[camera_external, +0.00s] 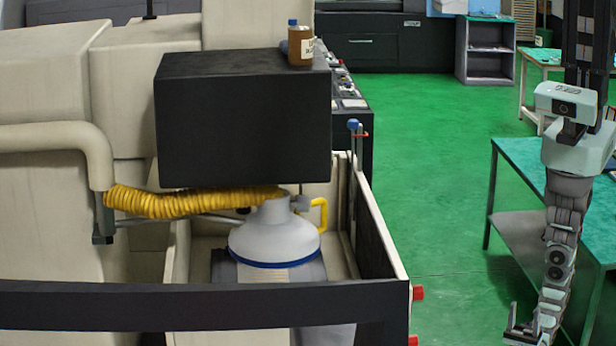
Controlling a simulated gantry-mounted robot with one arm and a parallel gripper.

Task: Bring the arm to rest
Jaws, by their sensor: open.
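My arm (562,230) hangs straight down at the right side of the external view, from a dark vertical column. My gripper (522,335) is at the bottom edge of the picture, low beside the open tank. It is partly cut off by the frame. One finger points up and left, and the jaws are open with nothing seen between them. My gripper is apart from the tank and from the work table.
A spark erosion machine with an open tank (385,240) fills the left. A white vessel (274,238) and yellow hose (190,200) are there. A brown bottle (301,47) stands on the black box (243,120). A green-topped table (525,158) stands by my arm. Green floor (430,150) is clear between.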

